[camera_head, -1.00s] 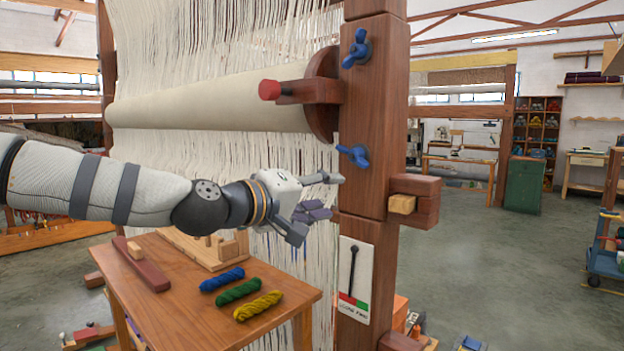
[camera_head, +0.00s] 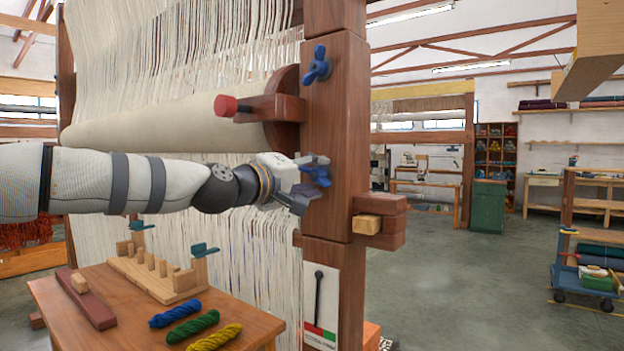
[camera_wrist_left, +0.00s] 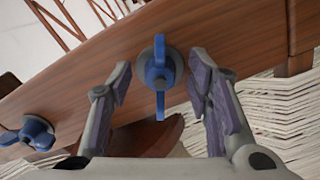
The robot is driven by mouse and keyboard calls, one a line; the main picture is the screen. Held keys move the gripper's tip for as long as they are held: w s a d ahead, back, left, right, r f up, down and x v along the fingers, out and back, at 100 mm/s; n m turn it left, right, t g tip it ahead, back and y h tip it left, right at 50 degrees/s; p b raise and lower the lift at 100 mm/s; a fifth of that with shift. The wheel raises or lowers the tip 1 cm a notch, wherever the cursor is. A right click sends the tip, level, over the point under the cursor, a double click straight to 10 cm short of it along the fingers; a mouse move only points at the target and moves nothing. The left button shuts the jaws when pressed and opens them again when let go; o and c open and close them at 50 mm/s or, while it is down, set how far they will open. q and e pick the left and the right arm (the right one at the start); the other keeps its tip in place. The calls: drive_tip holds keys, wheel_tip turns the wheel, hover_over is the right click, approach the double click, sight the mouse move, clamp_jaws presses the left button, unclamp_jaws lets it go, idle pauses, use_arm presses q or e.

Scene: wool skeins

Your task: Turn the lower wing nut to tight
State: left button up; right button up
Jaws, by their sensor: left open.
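The lower wing nut (camera_head: 318,175) is blue and sits on the front post (camera_head: 333,120) of the loom. It shows again in the left wrist view (camera_wrist_left: 160,72), its wings upright in that picture. My left gripper (camera_head: 308,180) is at this nut, partly covering it in the head view. In the left wrist view its open fingers (camera_wrist_left: 162,84) stand either side of the nut, with a gap on each side. The upper wing nut (camera_head: 317,65) is higher on the post and shows at the lower left in the wrist view (camera_wrist_left: 30,134). My right gripper is out of view.
A red-tipped wooden pawl (camera_head: 270,107) juts left above my gripper. Wooden blocks (camera_head: 380,222) stick out right of the post. A card with a red and green scale (camera_head: 320,305) hangs below. A table (camera_head: 120,330) with skeins stands lower left.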

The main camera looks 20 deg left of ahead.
use_arm(q)
clamp_jaws()
drive_tip(key=shift+r+m, duration=0.1)
drive_tip(key=shift+m, duration=0.2)
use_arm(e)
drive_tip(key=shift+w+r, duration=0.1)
use_arm(q)
drive_tip(key=m, duration=0.3)
drive_tip(key=shift+s+p, duration=0.1)
drive_tip(key=shift+p, duration=0.25)
drive_tip(key=m, duration=0.5)
drive_tip(key=shift+a+m+p, duration=0.15)
drive_tip(key=shift+m+p, duration=0.15)
drive_tip(key=shift+p, duration=0.1)
drive_tip(key=m+p, duration=0.1)
drive_tip(key=m, duration=0.4)
drive_tip(key=shift+a+m, duration=0.1)
drive_tip(key=shift+m, duration=2)
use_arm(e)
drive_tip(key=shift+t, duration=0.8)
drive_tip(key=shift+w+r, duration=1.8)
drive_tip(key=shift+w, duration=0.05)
use_arm(q)
drive_tip(key=shift+p, duration=0.3)
